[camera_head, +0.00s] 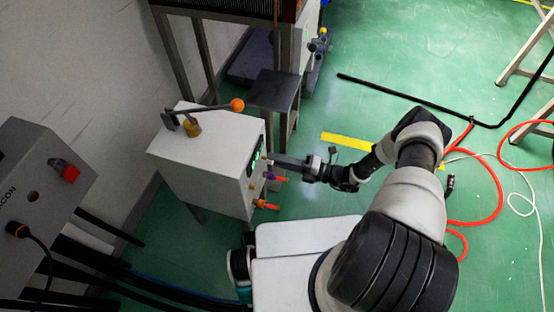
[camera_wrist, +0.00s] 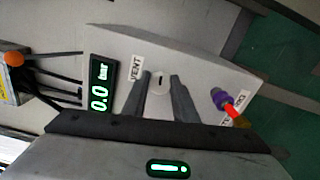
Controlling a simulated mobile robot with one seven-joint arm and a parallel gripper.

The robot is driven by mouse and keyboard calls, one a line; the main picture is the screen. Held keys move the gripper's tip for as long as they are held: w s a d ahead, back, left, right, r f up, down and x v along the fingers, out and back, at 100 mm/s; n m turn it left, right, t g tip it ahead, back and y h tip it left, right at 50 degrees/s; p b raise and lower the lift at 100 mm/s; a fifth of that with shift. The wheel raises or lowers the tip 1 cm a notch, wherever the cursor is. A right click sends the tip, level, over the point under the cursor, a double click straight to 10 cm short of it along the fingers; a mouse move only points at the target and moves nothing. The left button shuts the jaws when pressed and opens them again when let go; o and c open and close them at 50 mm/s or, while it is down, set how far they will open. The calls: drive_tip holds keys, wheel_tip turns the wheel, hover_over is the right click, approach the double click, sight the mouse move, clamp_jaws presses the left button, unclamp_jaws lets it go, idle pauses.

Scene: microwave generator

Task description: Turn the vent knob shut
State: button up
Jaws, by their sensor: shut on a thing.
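The vent knob (camera_wrist: 158,80) is a small pale round knob with a dark slot, on the grey panel beside the VENT label (camera_wrist: 137,68) in the wrist view. My gripper (camera_wrist: 160,77) has its two dark fingers on either side of the knob and is shut on it. In the head view my gripper (camera_head: 272,160) reaches in from the right to the front face of the white box (camera_head: 205,150). The knob is hidden there behind the fingers. The slot looks roughly upright in the wrist view.
A green display (camera_wrist: 99,85) reads 0.0 bar. A lever with an orange ball (camera_head: 237,105) is on top. Red hose (camera_head: 490,200) lies on the floor.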

drive_tip(key=shift+s+f+m, duration=0.1)
drive_tip(key=shift+m, duration=0.6)
drive_tip(key=o, duration=1.1)
drive_tip(key=shift+d, duration=0.15)
drive_tip(key=v, duration=1.7)
drive_tip(key=shift+s+d, duration=0.1)
drive_tip(key=shift+d, duration=0.1)
